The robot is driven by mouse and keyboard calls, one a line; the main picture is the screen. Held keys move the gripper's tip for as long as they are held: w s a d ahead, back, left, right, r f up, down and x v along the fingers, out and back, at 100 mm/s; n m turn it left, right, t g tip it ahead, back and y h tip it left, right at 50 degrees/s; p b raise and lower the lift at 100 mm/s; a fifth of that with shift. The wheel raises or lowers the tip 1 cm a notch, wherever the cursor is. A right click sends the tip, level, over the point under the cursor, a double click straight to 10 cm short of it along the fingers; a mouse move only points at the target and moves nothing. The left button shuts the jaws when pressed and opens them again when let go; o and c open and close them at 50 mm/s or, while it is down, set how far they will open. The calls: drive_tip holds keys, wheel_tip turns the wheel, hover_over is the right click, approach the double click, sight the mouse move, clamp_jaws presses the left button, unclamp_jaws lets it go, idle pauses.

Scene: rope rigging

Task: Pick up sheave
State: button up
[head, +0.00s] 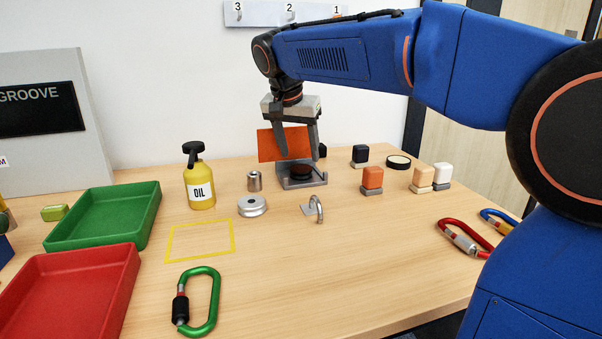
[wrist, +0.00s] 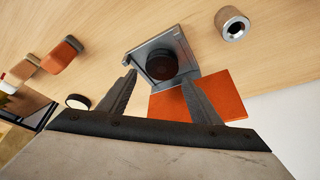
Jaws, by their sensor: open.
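A dark round disc, which looks like the sheave (head: 300,171), sits in a grey metal holder (head: 312,184) on the table. The silver flanged disc (head: 252,206) to its left is another round part, so I cannot be fully sure which is the sheave. My gripper (head: 300,156) points down above the holder, open and empty. In the wrist view the dark disc (wrist: 162,64) lies just beyond and between the two fingertips. I cannot tell whether the fingers touch anything.
An orange panel (head: 267,146) stands close behind my gripper. Near the holder are a metal bushing (head: 254,182), a hook-shaped metal part (head: 319,209) and several coloured blocks. A yellow oil bottle (head: 200,185), green tray (head: 105,213) and red tray (head: 75,290) are left.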

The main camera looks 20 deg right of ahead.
sight(302, 167)
drive_tip(key=shift+x, duration=2.6)
drive_tip(key=shift+w+a, duration=0.1)
drive_tip(key=c, duration=0.9)
